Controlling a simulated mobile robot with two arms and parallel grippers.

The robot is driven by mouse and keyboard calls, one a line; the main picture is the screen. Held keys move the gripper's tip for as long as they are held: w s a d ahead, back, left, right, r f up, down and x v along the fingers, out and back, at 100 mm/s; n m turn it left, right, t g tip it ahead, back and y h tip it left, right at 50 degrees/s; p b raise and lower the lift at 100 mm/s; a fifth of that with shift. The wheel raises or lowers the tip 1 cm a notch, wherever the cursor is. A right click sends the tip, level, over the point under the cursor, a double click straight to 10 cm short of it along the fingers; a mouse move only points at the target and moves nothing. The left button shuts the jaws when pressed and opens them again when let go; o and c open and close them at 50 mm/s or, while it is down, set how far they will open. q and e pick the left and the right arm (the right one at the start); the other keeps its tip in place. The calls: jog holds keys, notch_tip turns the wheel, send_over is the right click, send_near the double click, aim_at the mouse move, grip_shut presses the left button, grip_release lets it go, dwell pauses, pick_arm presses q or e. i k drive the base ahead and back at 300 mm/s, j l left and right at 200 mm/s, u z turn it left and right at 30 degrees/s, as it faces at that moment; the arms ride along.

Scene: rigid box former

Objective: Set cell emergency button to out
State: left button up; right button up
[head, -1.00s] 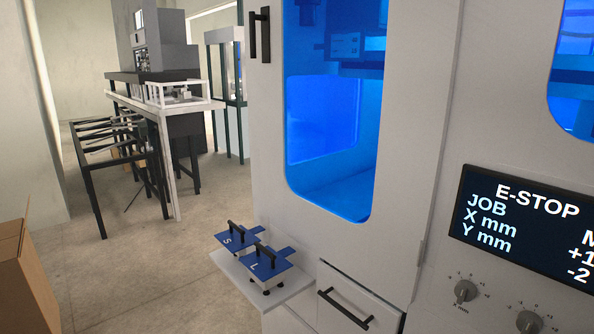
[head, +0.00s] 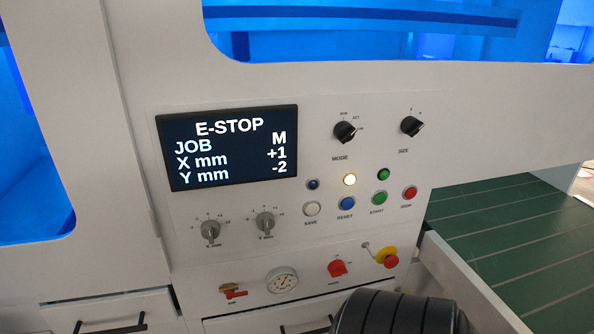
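The cell emergency button (head: 390,262) is a red mushroom head on a yellow base, low on the right of the white control panel. Whether it is pressed in or out cannot be told from its shape at this size. The display (head: 228,147) above left reads E-STOP, JOB M, X mm +1, Y mm -2. Neither of my grippers is in view.
Beside the button are a red rotary switch (head: 337,268), a gauge (head: 282,281) and a red-handled valve (head: 232,291). Above are push buttons, a lit lamp (head: 349,180), and the mode knob (head: 345,132). A green conveyor (head: 510,240) runs at right.

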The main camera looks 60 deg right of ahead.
aim_at(391, 262)
jog(key=z, duration=2.1)
